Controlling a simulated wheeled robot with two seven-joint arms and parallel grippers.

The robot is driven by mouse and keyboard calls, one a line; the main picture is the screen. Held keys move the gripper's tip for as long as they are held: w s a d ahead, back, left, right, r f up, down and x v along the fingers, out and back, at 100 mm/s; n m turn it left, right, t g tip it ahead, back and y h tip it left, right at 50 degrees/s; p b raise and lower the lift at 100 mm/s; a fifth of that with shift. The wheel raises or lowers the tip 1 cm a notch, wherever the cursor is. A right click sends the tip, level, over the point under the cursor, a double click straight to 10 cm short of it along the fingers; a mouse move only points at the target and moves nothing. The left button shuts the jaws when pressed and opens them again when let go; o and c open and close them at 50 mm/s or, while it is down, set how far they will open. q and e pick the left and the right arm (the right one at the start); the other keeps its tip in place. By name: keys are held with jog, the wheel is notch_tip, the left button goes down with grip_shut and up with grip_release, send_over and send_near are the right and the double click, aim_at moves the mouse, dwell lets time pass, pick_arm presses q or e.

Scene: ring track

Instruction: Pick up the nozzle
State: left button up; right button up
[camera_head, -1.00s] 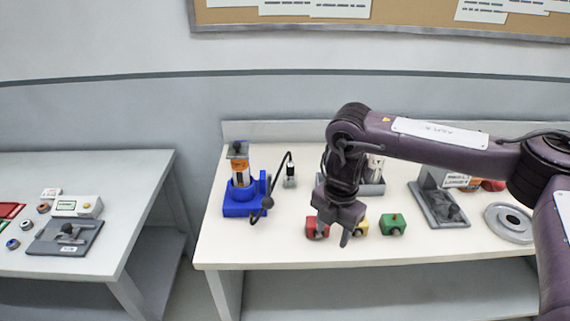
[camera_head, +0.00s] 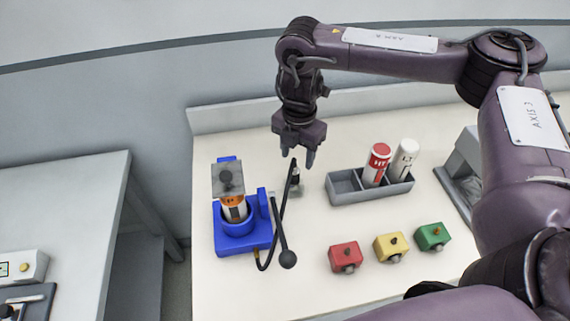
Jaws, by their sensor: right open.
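The small dark nozzle (camera_head: 296,177) stands upright on a grey base near the back left of the right table, with a thin black rod or hose in front of it. My right gripper (camera_head: 297,157) points down with its fingers apart, above or just behind the nozzle. It looks empty, and I cannot tell whether the fingers touch the nozzle. The blue stand (camera_head: 243,240) with an orange-and-white cylinder (camera_head: 234,209) is to the left of the nozzle. My left gripper is not in view.
A black lever with a ball end (camera_head: 288,259) is close in front of the nozzle. A grey tray (camera_head: 345,187) holds a red can (camera_head: 377,163) and a white can (camera_head: 403,160). Red (camera_head: 345,256), yellow (camera_head: 391,247) and green (camera_head: 432,236) blocks sit in front.

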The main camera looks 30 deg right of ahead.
aim_at(295, 169)
notch_tip(295, 169, down, 2)
jog(key=shift+s+f, duration=0.1)
jog(key=shift+s+a+f, duration=0.1)
jog(key=shift+f, duration=0.25)
jog(key=f, duration=0.2)
jog(key=f+p, duration=0.1)
jog(key=f, duration=0.1)
jog(key=shift+a+f, duration=0.1)
jog(key=shift+a, duration=0.15)
jog(key=shift+f, duration=0.15)
jog(key=c, duration=0.4)
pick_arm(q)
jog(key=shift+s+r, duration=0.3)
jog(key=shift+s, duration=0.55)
pick_arm(e)
grip_shut()
